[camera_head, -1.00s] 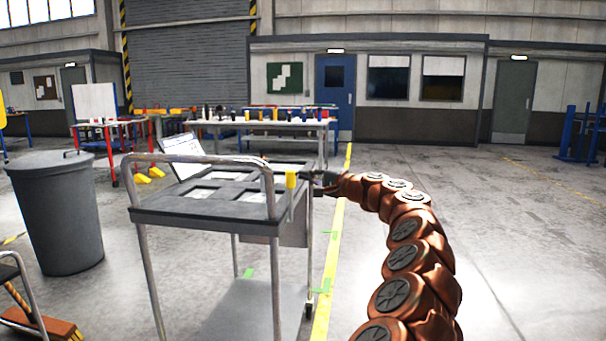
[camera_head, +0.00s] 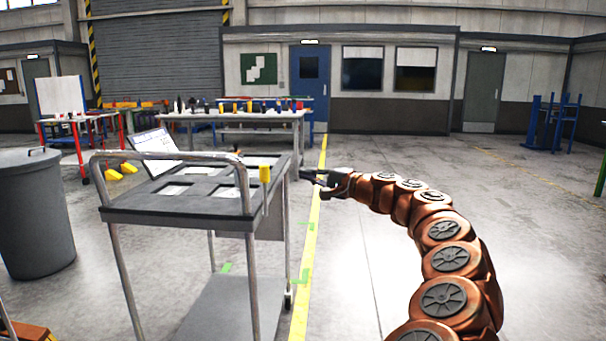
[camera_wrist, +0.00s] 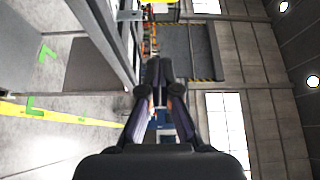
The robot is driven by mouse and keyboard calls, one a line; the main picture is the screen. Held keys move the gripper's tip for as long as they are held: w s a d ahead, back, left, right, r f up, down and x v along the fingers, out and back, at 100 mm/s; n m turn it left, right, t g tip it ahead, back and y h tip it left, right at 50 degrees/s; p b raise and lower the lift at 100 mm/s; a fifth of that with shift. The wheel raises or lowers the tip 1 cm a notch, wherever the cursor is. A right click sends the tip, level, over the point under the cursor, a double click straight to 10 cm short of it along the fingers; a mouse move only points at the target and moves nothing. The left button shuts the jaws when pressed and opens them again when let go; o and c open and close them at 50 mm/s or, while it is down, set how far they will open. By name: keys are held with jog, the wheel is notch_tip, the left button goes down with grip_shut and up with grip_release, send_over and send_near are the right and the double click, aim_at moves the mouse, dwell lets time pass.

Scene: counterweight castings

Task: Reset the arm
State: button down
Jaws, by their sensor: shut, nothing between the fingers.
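My gripper (camera_head: 306,176) is at the end of my copper-coloured arm, just right of the grey cart (camera_head: 180,214). In the head view its tips are small and close to the cart's right side. In the wrist view my gripper (camera_wrist: 158,72) shows its two dark fingers together with nothing between them. The arm curves up from the lower right and reaches left. The cart top has several recesses with pale and metallic contents that are too small to tell.
A grey bin (camera_head: 35,220) stands left of the cart. A long workbench (camera_head: 235,116) with several small items stands behind it, and a red-framed table (camera_head: 80,120) is at the back left. A yellow floor line (camera_head: 310,240) runs right of the cart.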

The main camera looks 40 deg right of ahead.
jog(key=shift+a, duration=0.1)
dwell(0.5)
jog(key=w+a+r+n+g+y+p, duration=0.15)
jog(key=a+r+n+y+p, duration=0.35)
jog(key=a, duration=0.7)
jog(key=s+a+r+n+g+p, duration=0.2)
jog(key=s+a+g+p, duration=0.1)
jog(key=a, duration=0.7)
jog(key=s+a+r+n+g+p, duration=0.2)
jog(key=s+a+n+g+p, duration=0.15)
jog(key=a, duration=0.55)
jog(key=s+a+r+n+g+p, duration=0.1)
jog(key=s+a+g+p, duration=0.2)
jog(key=a, duration=0.7)
jog(key=s+a+f+n+g+h+p, duration=0.2)
jog(key=s+a+f+p, duration=0.1)
jog(key=s, duration=0.5)
jog(key=s+a+f+n+g+h+p, duration=0.1)
jog(key=s+a+f+g+h+p, duration=0.2)
jog(key=s, duration=0.5)
jog(key=s+d+f+g+h+p, duration=0.1)
jog(key=s+d+h+p, duration=0.1)
jog(key=s, duration=0.6)
jog(key=s+d+f+g+h+p, duration=0.2)
jog(key=s+d+p, duration=0.3)
jog(key=s+d, duration=0.2)
jog(key=shift+s, duration=0.7)
